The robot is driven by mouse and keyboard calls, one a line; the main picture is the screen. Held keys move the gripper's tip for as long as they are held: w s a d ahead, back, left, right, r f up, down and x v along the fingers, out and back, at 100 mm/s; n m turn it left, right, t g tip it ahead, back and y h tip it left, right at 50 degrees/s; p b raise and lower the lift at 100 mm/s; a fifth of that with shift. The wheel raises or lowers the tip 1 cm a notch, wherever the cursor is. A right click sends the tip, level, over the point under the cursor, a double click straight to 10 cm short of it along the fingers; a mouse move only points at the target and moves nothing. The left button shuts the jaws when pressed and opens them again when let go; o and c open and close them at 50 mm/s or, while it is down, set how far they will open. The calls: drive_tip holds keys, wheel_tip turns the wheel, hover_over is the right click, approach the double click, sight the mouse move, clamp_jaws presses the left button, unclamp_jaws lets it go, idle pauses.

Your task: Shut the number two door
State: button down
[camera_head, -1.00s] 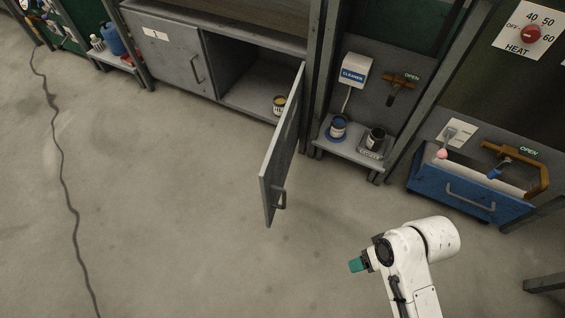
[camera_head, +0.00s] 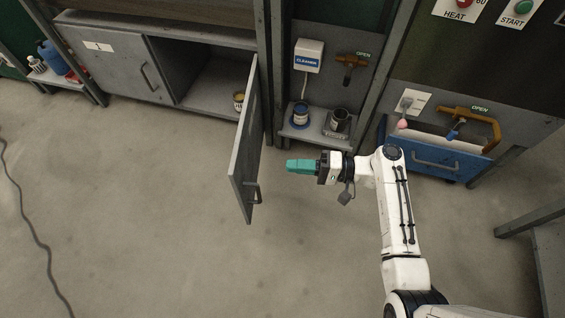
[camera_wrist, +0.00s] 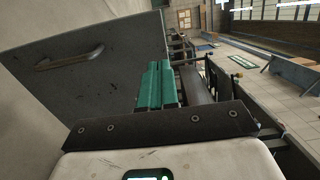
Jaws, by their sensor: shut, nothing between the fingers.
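The open grey cabinet door (camera_head: 246,150) stands swung out from the right half of the low cabinet, with its dark handle (camera_head: 254,192) on the side facing my arm. No number shows on it in these views. The door (camera_wrist: 90,75) and its handle (camera_wrist: 68,58) fill the left of the wrist view. My gripper (camera_head: 290,166), with teal fingers, is shut and empty, right of the door and apart from it, pointing left. The teal fingers (camera_wrist: 155,84) also show in the wrist view. The left cabinet door (camera_head: 118,68) is shut and bears a white label.
A can (camera_head: 239,100) stands inside the open compartment. A shelf (camera_head: 318,139) with a blue can and a dark cup is right of the door. A blue drawer (camera_head: 440,164) stands open further right. The floor left of the door is clear except for a cable (camera_head: 30,225).

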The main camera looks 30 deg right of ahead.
sight(237, 163)
drive_tip(key=b+x, duration=0.2)
drive_tip(key=x, duration=1)
drive_tip(key=shift+w+a+b, duration=0.1)
drive_tip(key=shift+a+b, duration=0.1)
drive_tip(key=shift+b, duration=0.15)
drive_tip(key=shift+a, duration=0.1)
